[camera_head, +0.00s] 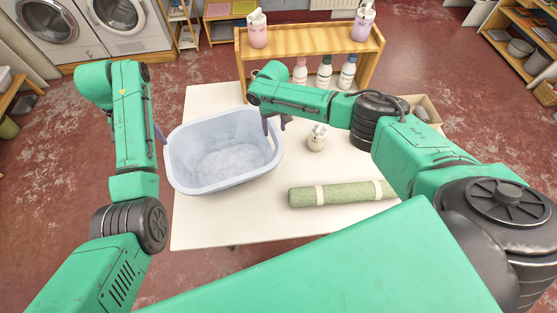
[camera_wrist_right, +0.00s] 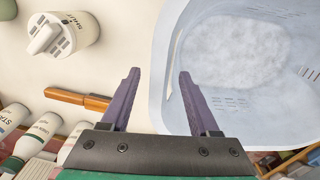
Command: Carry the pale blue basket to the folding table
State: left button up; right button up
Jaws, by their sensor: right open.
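The pale blue basket (camera_head: 225,172) stands upright on a white-topped table (camera_head: 205,230), at its left part. A whitish mottled patch covers its bottom inside. My right gripper (camera_head: 275,125) is at the basket's right rim, open. In the right wrist view the gripper (camera_wrist_right: 160,78) has one purple finger outside the basket (camera_wrist_right: 250,95) wall and one on its inner side. The fingers are apart, with the rim between them. My left gripper (camera_head: 158,135) is at the basket's left rim, mostly hidden by its arm, with a purple finger showing.
A rolled green cloth (camera_head: 335,194) and a white jar (camera_head: 317,138) are on the table right of the basket. A wooden shelf (camera_head: 310,43) with several bottles stands behind. A cardboard box (camera_head: 430,108) is at the right. Washing machines (camera_head: 115,20) are at back left.

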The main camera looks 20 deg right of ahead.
notch_tip(320, 180, up, 12)
jog(key=shift+f, duration=0.2)
dwell(0.4)
